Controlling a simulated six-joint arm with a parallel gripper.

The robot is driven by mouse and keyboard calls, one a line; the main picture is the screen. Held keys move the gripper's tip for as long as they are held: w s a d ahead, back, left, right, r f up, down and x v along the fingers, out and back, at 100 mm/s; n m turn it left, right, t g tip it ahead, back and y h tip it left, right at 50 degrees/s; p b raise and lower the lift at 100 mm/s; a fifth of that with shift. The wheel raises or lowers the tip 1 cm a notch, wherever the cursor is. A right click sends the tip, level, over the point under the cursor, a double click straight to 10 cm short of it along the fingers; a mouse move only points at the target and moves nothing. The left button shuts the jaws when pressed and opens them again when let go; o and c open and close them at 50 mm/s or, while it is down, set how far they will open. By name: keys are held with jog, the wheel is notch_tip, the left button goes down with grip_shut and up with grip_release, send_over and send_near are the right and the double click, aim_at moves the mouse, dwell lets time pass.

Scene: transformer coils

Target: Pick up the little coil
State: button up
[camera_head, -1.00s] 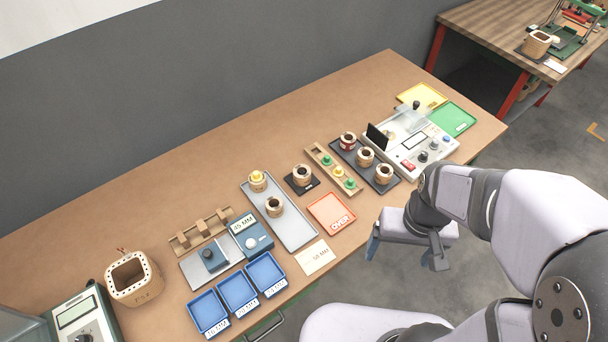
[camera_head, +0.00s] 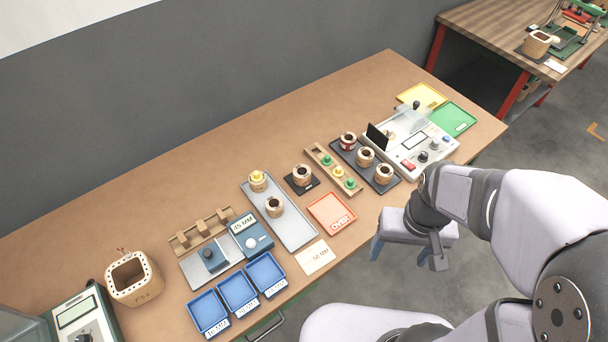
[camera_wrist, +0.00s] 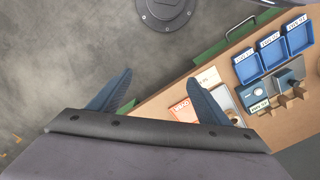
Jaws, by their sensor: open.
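Several small round coils stand on the bench. One with a yellow top (camera_head: 258,181) and a plain one (camera_head: 275,206) are on a long grey tray (camera_head: 297,233). One coil (camera_head: 302,175) is on a small black pad. Three more, a red-marked coil (camera_head: 348,140), a middle coil (camera_head: 365,157) and a front coil (camera_head: 384,174), are on a dark tray. I cannot tell which is the little coil. My gripper (camera_head: 406,256) is open and empty, off the bench's front edge, apart from all coils. Its two blue fingers also show in the wrist view (camera_wrist: 155,84).
A big square coil (camera_head: 134,278) and a meter (camera_head: 77,318) stand at the left. Blue bins (camera_head: 238,293) line the front edge. A red tray (camera_head: 332,213), a green-pegged rack (camera_head: 334,170) and a tester (camera_head: 412,145) are nearer my gripper. The bench's back strip is clear.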

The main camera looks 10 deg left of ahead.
jog(key=t+y+b, duration=0.3)
jog(key=t+b, duration=0.6)
jog(key=b, duration=0.5)
send_near(302, 171)
notch_tip(302, 171, up, 4)
jog(key=a+f+m+t+h+b, duration=0.1)
jog(key=f+h+b, duration=0.1)
jog(key=a+f+m+t+h+b, duration=0.1)
jog(key=a+f+h+b, duration=0.1)
jog(key=f, duration=0.1)
jog(key=a+f+t+h+b, duration=0.1)
jog(key=f+t+h+b, duration=0.1)
jog(key=b, duration=0.1)
jog(key=shift+w+a+f+m, duration=0.15)
jog(key=shift+w+f+m, duration=0.2)
jog(key=shift+m, duration=0.05)
jog(key=shift+s+f+h, duration=0.15)
jog(key=shift+s+h, duration=0.1)
jog(key=shift+h, duration=0.05)
jog(key=shift+p+x, duration=0.4)
jog(key=shift+x, duration=3.25)
jog(key=c, duration=1.4)
jog(key=shift+o, duration=0.2)
